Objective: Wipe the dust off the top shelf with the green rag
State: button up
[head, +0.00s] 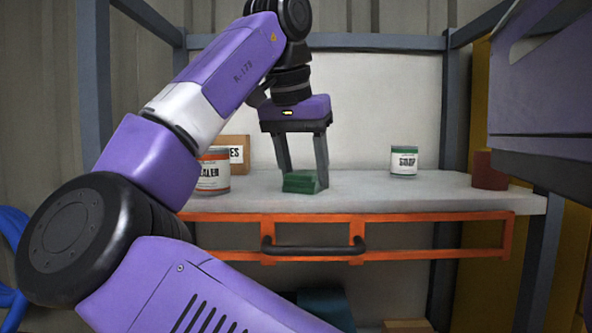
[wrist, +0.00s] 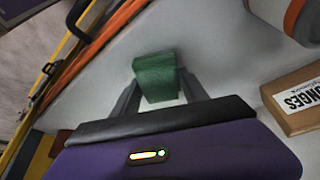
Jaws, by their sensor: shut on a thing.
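The green rag (head: 301,182) is a folded block on the pale grey top shelf (head: 375,190), near its front edge. My gripper (head: 306,176) points down from above and is shut on the rag, one finger at each side. The rag's underside is hidden, and it seems to touch the shelf. In the wrist view the rag (wrist: 157,76) sits between the two finger ends. I cannot make out any dust on the shelf surface.
A white can with orange bands (head: 214,170) and a cardboard box (head: 236,150) stand on the shelf at left. An orange rail with a black handle (head: 312,248) runs along the front.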

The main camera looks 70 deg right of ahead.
aim_at(340, 190)
jog(key=shift+s+d, duration=0.35)
jog(key=shift+s, duration=0.55)
jog(key=shift+s+d, duration=0.4)
jog(key=shift+s, duration=0.55)
jog(key=shift+s+d, duration=0.35)
jog(key=shift+s, duration=0.55)
jog(key=shift+r, duration=3.05)
jog(key=shift+r, duration=1.5)
